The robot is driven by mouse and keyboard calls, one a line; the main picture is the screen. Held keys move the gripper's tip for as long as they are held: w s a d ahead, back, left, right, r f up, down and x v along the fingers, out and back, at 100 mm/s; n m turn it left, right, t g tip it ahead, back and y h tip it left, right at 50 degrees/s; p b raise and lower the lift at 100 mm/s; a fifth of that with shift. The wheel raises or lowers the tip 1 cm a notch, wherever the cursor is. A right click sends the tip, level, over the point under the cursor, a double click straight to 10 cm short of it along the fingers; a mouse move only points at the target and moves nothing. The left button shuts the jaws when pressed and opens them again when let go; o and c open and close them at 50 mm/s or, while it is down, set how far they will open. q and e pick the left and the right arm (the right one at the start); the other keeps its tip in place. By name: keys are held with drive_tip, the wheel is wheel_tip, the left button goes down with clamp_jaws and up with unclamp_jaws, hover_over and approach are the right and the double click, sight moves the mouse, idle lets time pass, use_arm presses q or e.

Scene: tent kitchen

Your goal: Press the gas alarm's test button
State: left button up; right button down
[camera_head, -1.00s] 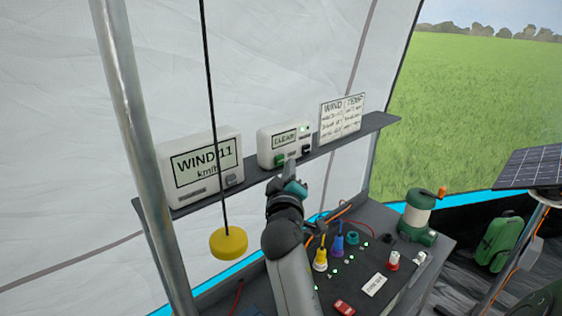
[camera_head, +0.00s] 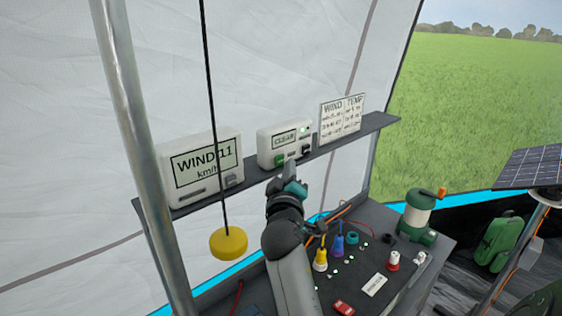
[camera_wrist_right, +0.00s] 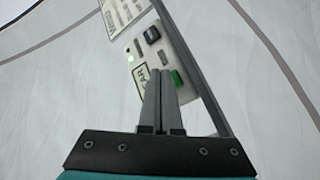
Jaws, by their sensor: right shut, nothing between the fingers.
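The gas alarm (camera_head: 284,143) is a white box on the grey shelf, with a display reading CLEAR, a lit green light, a green button (camera_head: 280,160) at lower left and a dark button (camera_head: 306,150) at lower right. My right gripper (camera_head: 290,168) is shut and empty, just in front of and below the alarm's lower front. In the right wrist view the shut fingers (camera_wrist_right: 162,100) point at the alarm (camera_wrist_right: 148,62), their tips close beside the green button (camera_wrist_right: 177,78). I cannot tell whether they touch it. My left gripper is not in view.
A wind display (camera_head: 202,170) stands left of the alarm and a wind and temperature card (camera_head: 341,118) right of it, on the shelf (camera_head: 375,128). A yellow weight (camera_head: 229,243) hangs on a cord in front.

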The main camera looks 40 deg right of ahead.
drive_tip(key=shift+w, duration=0.15)
idle(0.4)
drive_tip(key=shift+w, duration=0.3)
drive_tip(key=shift+w+b, duration=0.35)
drive_tip(key=shift+w, duration=0.1)
idle(0.7)
drive_tip(key=shift+s, duration=0.15)
drive_tip(key=shift+s+p, duration=0.5)
drive_tip(key=shift+s, duration=0.25)
drive_tip(key=shift+s+d+p, duration=0.2)
drive_tip(key=shift+s+p, duration=0.85)
drive_tip(key=shift+s, duration=1.45)
drive_tip(key=shift+f, duration=0.1)
